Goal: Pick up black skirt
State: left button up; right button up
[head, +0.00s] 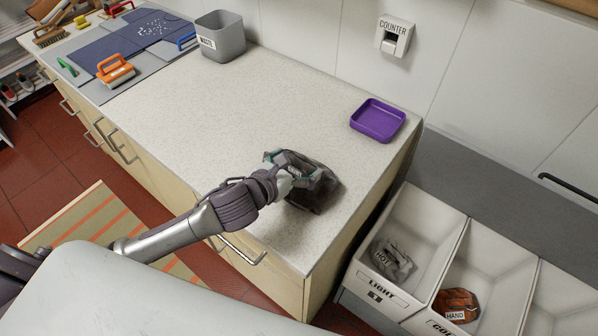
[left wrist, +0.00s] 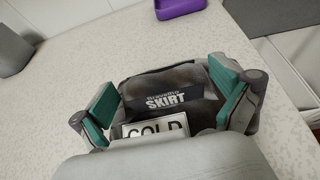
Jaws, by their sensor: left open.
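The black skirt (head: 322,191) is a folded dark bundle on the speckled counter (head: 200,110), near its right front end. In the left wrist view the skirt (left wrist: 160,88) shows a "SKIRT" label and a white tag reading "COLD". My left gripper (head: 291,168) is over the skirt. In the left wrist view its two green-padded fingers (left wrist: 167,100) are open, one on each side of the skirt. I cannot tell whether the pads touch the cloth. Part of the skirt is hidden by my gripper. My right gripper is not in view.
A purple tray (head: 378,121) stands behind the skirt. A grey waste bin (head: 220,37) is at the back. White sorting bins at the lower right hold a grey garment (head: 391,262) and a brown garment (head: 457,305). The middle of the counter is clear.

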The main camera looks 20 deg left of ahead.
pick_arm(q)
jog(key=shift+w+d+f, duration=0.15)
jog(key=shift+w, duration=0.2)
jog(key=shift+s, duration=0.1)
jog(key=shift+c, duration=0.3)
jog(key=c, duration=1.1)
